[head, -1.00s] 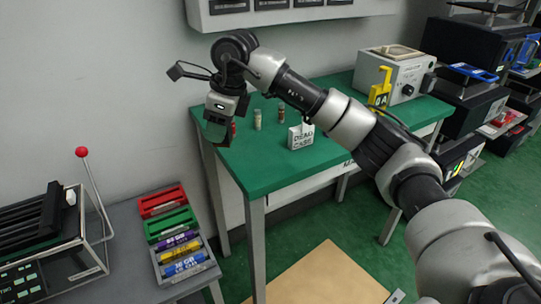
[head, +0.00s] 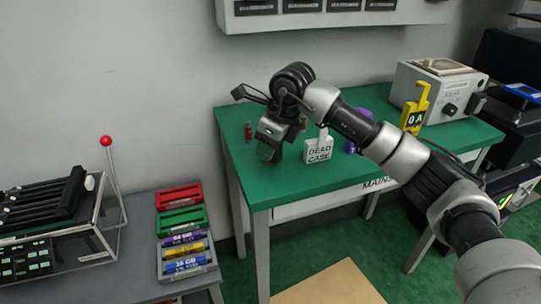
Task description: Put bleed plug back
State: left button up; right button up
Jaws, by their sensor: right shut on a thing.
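My right gripper (head: 267,150) hangs jaws-down over the green table (head: 240,185), near its left end. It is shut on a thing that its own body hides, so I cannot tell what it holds. A small red cylinder (head: 248,131) stands upright on the table just left of the gripper, apart from it. I cannot tell whether it is the bleed plug, and no plug hole can be made out. My left gripper is not in view.
A white "DEAD CASE" box (head: 318,151) stands close right of the gripper, with a purple thing (head: 352,144) behind my arm. A yellow "0A" tag (head: 415,110) and grey instrument (head: 440,85) are farther right. A red-knobbed lever (head: 112,170) and coloured racks (head: 180,197) are at left.

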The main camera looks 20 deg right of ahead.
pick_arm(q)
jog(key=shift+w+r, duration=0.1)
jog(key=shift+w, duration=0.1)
pick_arm(e)
jog(key=shift+f, duration=1.35)
jog(key=shift+f, duration=0.1)
jog(key=o, duration=1)
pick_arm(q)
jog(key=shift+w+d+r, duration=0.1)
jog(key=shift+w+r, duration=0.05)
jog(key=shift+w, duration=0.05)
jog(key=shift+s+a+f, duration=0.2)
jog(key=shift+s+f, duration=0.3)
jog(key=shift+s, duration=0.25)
pick_arm(e)
jog(key=v, duration=1.2)
